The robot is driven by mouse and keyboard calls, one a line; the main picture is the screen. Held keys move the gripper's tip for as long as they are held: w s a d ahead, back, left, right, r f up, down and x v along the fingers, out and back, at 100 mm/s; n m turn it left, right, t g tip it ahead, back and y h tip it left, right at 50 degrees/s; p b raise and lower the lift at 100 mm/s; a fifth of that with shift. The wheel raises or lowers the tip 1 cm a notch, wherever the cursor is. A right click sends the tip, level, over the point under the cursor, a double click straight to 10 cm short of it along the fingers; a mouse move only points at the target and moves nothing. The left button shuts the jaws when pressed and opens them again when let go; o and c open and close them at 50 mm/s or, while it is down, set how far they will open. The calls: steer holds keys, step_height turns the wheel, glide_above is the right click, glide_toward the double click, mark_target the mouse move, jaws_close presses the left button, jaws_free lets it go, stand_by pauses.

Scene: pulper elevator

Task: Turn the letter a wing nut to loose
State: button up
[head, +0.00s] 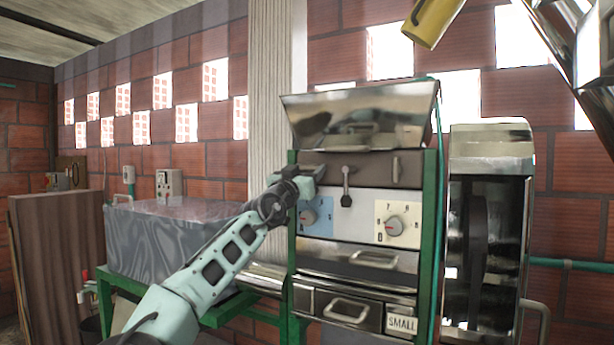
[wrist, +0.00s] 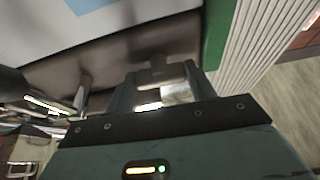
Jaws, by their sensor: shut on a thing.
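The machine's dark upper panel (head: 370,170) is in the middle of the head view. My gripper (head: 314,172) is at the left end of this panel, above the blue dial plate. In the wrist view my gripper (wrist: 158,92) has its fingers on both sides of a small grey-brown piece, which I take for the wing nut (wrist: 154,74), and is shut on it. In the head view my gripper hides this nut. I cannot read a letter on it. A similar upright piece (head: 396,167) stands at the panel's right end.
A lever with a dark knob (head: 346,186) hangs close to the right of my gripper. Below are the blue dial plate (head: 322,222) and white dial plate (head: 399,231). A tilted metal hopper (head: 362,108) overhangs the panel. The green frame (head: 291,240) runs down the left side.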

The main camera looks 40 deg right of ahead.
steer(key=shift+n, duration=0.3)
steer(key=o, duration=1)
steer(key=b+v, duration=0.8)
steer(key=v, duration=0.9)
steer(key=shift+s+a+f, duration=0.1)
steer(key=shift+s+a, duration=0.05)
steer(key=shift+s, duration=0.05)
